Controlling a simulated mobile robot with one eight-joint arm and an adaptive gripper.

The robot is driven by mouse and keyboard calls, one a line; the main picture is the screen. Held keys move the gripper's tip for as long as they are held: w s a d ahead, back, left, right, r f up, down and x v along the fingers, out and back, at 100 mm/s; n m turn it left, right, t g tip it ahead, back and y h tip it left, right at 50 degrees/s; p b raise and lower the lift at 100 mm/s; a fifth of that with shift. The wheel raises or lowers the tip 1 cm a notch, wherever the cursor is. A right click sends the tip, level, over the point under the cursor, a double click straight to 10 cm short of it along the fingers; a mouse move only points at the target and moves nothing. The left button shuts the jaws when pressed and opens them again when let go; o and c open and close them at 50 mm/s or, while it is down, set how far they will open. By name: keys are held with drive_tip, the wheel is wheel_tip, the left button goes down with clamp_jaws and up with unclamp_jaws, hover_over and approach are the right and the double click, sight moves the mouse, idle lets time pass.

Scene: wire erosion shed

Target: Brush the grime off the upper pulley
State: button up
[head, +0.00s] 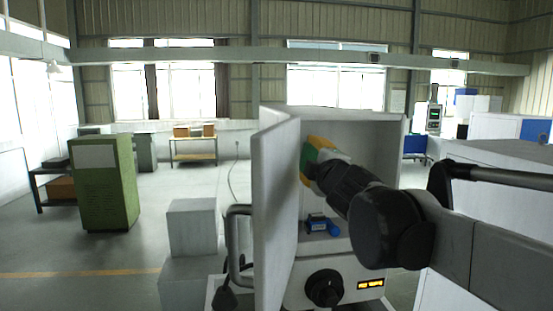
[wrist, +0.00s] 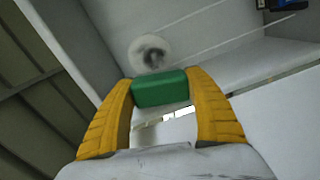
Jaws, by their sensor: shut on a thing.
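My gripper (wrist: 160,82) is shut on a green block (wrist: 160,91), which sits between its two yellow fingers and looks like the brush's body; no bristles show. The pulley is hidden in the head view.
The cabinet door (head: 276,205) stands open, close to the left of my gripper. A blue object (head: 322,226) lies on the cabinet floor. A black knob (head: 324,288) is on the front below. Grey blocks (head: 191,228) and a green cabinet (head: 104,185) stand to the left.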

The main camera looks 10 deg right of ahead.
drive_tip(key=shift+w, duration=0.75)
drive_tip(key=shift+r, duration=0.15)
drive_tip(key=shift+r, duration=0.2)
idle(0.3)
drive_tip(key=shift+s+p, duration=0.75)
drive_tip(key=shift+s, duration=2.15)
drive_tip(key=shift+s, duration=0.1)
drive_tip(key=shift+s+p, duration=0.5)
drive_tip(key=shift+s, duration=1)
drive_tip(key=shift+w, duration=0.1)
